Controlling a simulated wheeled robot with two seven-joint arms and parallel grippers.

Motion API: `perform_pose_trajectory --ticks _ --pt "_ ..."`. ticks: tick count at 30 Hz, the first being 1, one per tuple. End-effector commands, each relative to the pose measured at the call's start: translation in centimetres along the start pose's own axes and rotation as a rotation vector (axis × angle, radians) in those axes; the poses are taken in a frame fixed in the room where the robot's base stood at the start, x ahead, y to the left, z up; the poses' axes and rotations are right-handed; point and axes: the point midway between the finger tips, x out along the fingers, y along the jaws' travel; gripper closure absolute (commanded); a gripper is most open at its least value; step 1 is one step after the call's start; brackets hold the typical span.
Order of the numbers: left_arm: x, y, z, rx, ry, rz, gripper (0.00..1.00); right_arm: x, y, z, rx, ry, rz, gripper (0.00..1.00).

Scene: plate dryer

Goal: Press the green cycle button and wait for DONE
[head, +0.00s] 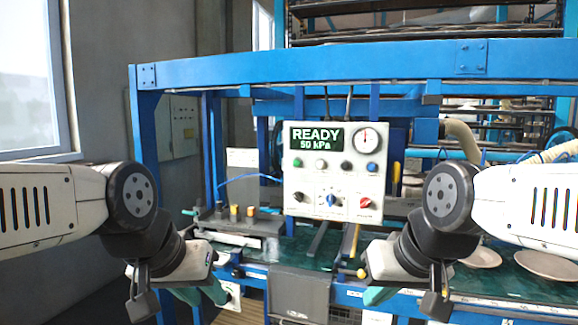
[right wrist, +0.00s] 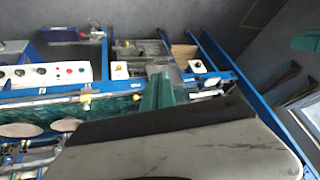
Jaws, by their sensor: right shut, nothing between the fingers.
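A white control panel (head: 332,182) stands at the centre in the head view. Its display (head: 315,138) reads READY and 50 kPa. My right gripper (head: 378,295) is below and right of the panel, apart from the button. Its green fingers (right wrist: 157,92) are shut and empty in the right wrist view.
A blue frame beam (head: 310,65) spans above the panel. Plates (head: 548,264) lie on the green surface at right.

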Motion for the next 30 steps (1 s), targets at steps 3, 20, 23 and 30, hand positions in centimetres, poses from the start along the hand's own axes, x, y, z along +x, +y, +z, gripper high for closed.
perform_pose_trajectory --ticks 3,20,23,30 --pt "0.0 0.0 0.0 0.000 0.000 0.000 0.66 0.0 0.0 0.0 0.000 0.000 0.000 1.00" --pt "0.0 0.0 0.0 0.000 0.000 0.000 0.66 4.9 -0.9 -22.4 -0.502 0.383 0.133 1.00" --pt "0.0 0.0 0.0 0.000 0.000 0.000 0.66 7.1 -2.9 -28.8 -0.673 0.516 0.152 1.00" --pt "0.0 0.0 0.0 0.000 0.000 0.000 0.66 12.0 -9.4 -39.0 -1.009 0.823 0.156 1.00"
